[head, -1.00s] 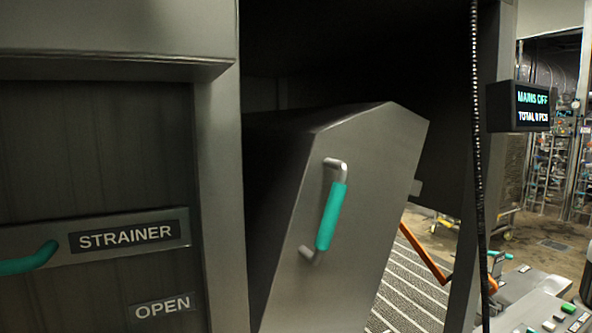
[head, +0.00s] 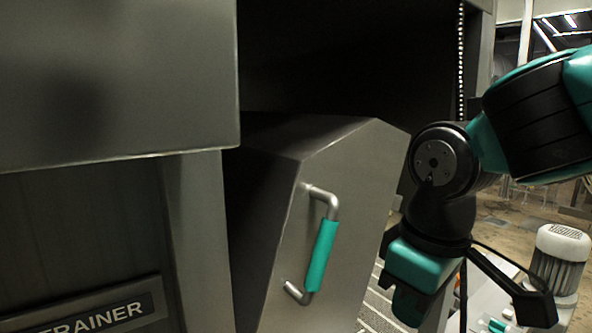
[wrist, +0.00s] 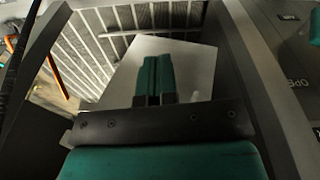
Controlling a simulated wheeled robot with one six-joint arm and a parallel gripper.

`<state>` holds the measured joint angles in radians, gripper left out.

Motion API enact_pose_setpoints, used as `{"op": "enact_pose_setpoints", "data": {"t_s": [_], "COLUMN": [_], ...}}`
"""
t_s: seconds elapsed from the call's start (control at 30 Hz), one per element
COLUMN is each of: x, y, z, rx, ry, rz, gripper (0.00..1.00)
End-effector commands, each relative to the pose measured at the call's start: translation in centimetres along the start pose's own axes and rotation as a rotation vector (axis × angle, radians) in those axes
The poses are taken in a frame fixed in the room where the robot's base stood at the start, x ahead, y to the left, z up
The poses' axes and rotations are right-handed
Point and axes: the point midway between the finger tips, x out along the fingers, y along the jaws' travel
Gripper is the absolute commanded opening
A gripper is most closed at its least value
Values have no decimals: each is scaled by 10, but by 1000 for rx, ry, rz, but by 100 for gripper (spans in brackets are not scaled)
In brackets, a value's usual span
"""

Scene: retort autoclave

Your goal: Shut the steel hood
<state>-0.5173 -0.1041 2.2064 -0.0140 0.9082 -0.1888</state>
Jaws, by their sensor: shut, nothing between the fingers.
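The steel hood (head: 345,200) is a grey slab-sided box with a slanted top edge, tilted out of the dark opening of the machine in the head view. A bent steel handle with a teal grip (head: 321,255) is on its front face. My gripper (wrist: 155,62) shows two teal fingers pressed together, empty, in the wrist view. A pale flat panel (wrist: 195,58) lies beyond the fingers; it looks like the hood's face. In the head view my wrist hangs right of the hood, apart from the handle; the fingertips are hard to make out there.
A steel frame post (head: 195,240) and a drawer front with a cut-off label (head: 100,317) stand left of the hood. A grey ribbed motor (head: 560,258) stands at the lower right. A slatted floor shows beyond the hood in the wrist view.

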Motion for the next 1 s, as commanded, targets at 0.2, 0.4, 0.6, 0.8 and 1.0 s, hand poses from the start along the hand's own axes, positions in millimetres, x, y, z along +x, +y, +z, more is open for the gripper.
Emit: {"op": "enact_pose_setpoints", "data": {"t_s": [0.2,0.4,0.6,0.8,1.0], "x": [-126,-168,-154,-118,-90], "y": [-16,-53,-57,-48,-40], "z": [-104,-136,-137,-134,-131], "rx": [-42,-16,-6,-5,-4], "ry": [-70,-92,-97,-97,-96], "rz": [195,230,234,233,233], "gripper": [0,0,0,0,0]}}
